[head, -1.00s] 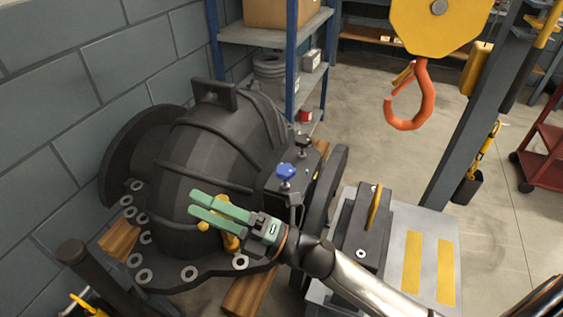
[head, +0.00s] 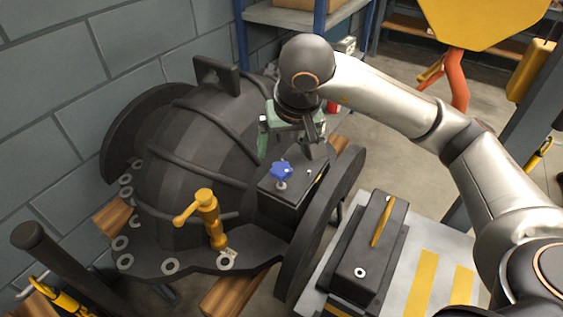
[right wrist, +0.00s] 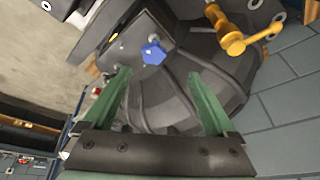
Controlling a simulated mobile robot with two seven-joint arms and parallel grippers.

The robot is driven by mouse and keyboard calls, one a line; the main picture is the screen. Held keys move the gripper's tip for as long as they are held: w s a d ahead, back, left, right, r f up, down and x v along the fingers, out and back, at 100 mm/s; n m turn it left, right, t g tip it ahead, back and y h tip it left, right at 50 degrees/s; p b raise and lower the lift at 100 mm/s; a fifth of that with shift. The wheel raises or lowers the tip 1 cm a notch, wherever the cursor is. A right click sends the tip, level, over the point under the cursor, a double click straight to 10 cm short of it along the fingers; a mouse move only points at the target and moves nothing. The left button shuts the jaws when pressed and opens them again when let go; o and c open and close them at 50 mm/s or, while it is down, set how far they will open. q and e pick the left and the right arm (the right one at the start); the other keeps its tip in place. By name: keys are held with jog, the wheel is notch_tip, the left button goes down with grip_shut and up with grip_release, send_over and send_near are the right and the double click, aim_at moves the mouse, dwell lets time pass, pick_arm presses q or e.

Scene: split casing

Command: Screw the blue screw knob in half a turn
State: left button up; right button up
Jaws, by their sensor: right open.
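The blue screw knob (head: 281,170) is star-shaped and stands on a short stem on top of a dark block (head: 288,192) at the right side of the black casing (head: 165,165). It also shows in the right wrist view (right wrist: 153,53), ahead of and between the fingertips. My right gripper (head: 287,148) has green fingers pointing down, spread apart, just behind and above the knob. In the right wrist view the gripper (right wrist: 158,74) is open and empty, and its fingers are apart from the knob. My left gripper is not in view.
A yellow tap-like handle (head: 206,212) rises from the casing's front flange, near the knob block. A black block with a yellow bar (head: 368,245) sits on a grey plate at the right. A yellow crane block (head: 485,22) with an orange hook hangs at the upper right.

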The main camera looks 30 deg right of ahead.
aim_at(281, 168)
jog(key=shift+h, duration=0.3)
jog(key=x, duration=0.8)
jog(key=d+x, duration=0.1)
jog(key=x, duration=0.3)
jog(key=shift+w, duration=0.3)
jog(key=shift+r, duration=0.1)
jog(key=shift+c, duration=0.3)
jog(key=c, duration=1.3)
jog(key=shift+a+m, duration=0.1)
jog(key=shift+m, duration=0.2)
